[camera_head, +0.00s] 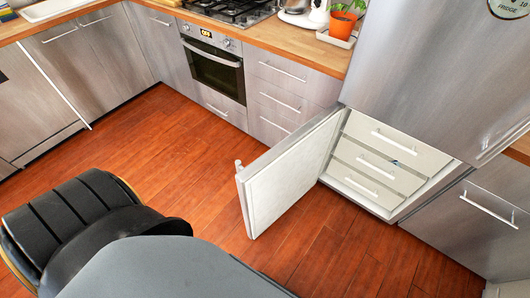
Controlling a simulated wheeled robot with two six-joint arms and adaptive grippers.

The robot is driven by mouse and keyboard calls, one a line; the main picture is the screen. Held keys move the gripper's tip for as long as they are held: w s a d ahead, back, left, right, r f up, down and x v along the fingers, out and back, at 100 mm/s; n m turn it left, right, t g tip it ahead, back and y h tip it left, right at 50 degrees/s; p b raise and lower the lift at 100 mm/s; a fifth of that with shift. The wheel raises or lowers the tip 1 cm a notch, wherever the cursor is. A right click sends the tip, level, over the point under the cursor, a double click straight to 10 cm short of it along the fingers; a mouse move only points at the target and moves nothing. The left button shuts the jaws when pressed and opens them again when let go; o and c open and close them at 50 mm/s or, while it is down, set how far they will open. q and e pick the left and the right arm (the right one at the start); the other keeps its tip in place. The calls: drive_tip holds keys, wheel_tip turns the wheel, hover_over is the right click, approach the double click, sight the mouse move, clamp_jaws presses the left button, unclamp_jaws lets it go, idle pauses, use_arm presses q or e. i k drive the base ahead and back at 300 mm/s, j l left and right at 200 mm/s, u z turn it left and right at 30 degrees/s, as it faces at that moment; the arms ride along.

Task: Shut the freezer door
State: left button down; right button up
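The freezer door (285,178) stands wide open at the right of the head view, swung out to the left over the floor. Its pale inner panel faces right, and a handle end (239,167) shows at its free edge. The freezer (380,160) below the fridge shows several white drawer fronts, all pushed in. Neither of my grippers is in view. Dark and grey parts, apparently of my own body, fill the bottom left.
The closed fridge door (430,70) is above the freezer. A steel drawer front (475,225) is at its right. An oven (215,68) and drawers (285,90) line the back. The wooden floor (165,150) is clear left of the open door.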

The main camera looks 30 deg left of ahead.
sight(269, 187)
drive_tip(key=k+j+z, duration=0.15)
drive_tip(key=j, duration=0.25)
drive_tip(key=j+z, duration=0.15)
drive_tip(key=j, duration=0.3)
drive_tip(key=k+j+z, duration=0.2)
drive_tip(key=j, duration=0.2)
drive_tip(key=k+j+z, duration=0.15)
drive_tip(key=j, duration=0.2)
drive_tip(key=k+j+z, duration=0.15)
drive_tip(key=j, duration=0.25)
drive_tip(key=i+j+z, duration=0.1)
drive_tip(key=j, duration=0.25)
drive_tip(key=i+j+z, duration=0.1)
drive_tip(key=j, duration=0.3)
drive_tip(key=i+j+z, duration=0.1)
drive_tip(key=j, duration=0.3)
drive_tip(key=i+j+z, duration=0.1)
drive_tip(key=i+j, duration=0.15)
drive_tip(key=j, duration=0.15)
drive_tip(key=k+j, duration=0.15)
drive_tip(key=j, duration=0.25)
drive_tip(key=k+j+z, duration=0.15)
drive_tip(key=j, duration=0.3)
drive_tip(key=k+j, duration=0.1)
drive_tip(key=j, duration=0.3)
drive_tip(key=k+j+z, duration=0.15)
drive_tip(key=j, duration=0.25)
drive_tip(key=k+j, duration=0.15)
drive_tip(key=j, duration=0.25)
drive_tip(key=z, duration=0.05)
